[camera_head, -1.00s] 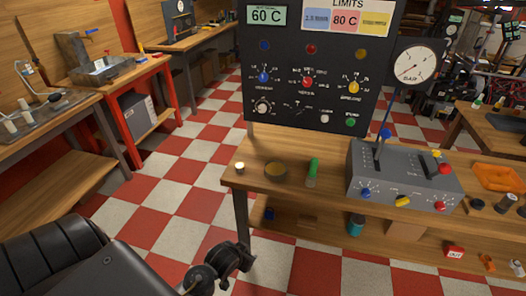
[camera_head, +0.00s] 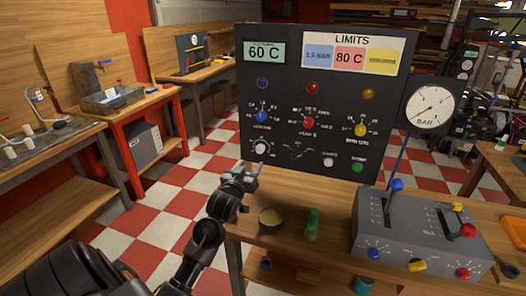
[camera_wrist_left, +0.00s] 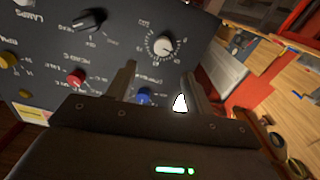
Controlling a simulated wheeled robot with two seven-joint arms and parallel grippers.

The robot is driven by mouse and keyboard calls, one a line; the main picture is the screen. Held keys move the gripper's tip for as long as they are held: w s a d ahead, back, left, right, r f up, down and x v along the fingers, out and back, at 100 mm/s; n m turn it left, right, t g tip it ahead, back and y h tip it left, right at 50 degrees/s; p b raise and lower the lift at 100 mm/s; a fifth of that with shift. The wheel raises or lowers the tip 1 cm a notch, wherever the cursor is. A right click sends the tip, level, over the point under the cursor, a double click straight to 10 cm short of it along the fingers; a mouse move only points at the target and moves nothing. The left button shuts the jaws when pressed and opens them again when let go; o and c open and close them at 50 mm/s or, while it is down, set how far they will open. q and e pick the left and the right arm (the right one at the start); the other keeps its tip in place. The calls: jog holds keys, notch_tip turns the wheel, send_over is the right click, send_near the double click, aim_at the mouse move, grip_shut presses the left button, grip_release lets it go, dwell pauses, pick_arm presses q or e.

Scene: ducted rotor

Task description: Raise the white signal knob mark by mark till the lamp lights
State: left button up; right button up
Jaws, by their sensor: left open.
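The white signal knob (camera_head: 260,148) is at the lower left of the dark panel (camera_head: 225,100), below the blue knob (camera_head: 262,116). In the left wrist view the white knob (camera_wrist_left: 163,46) shows with a ring of marks around it. My left gripper (camera_head: 248,172) is open, just below and in front of the white knob. In the left wrist view its fingers (camera_wrist_left: 160,82) are apart with nothing gripped, and the knob lies beyond their tips. The blue lamp (camera_head: 262,83), red lamp (camera_head: 313,87) and yellow lamp (camera_head: 368,94) look dark. My right gripper is not in view.
A round dish (camera_head: 271,217) and a green-topped bottle (camera_head: 312,224) stand on the bench before the panel. A grey control box (camera_head: 400,240) with levers and a pressure gauge (camera_head: 429,107) stand to the right. A red-legged bench (camera_head: 135,105) is at the left.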

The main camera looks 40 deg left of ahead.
aim_at(259, 150)
pick_arm(q)
jog(key=x, duration=0.3)
jog(key=p+x, duration=0.1)
jog(key=x, duration=0.5)
jog(key=shift+a+r, duration=0.1)
jog(key=shift+a, duration=0.2)
jog(key=shift+w+a, duration=0.15)
jog(key=shift+w, duration=0.4)
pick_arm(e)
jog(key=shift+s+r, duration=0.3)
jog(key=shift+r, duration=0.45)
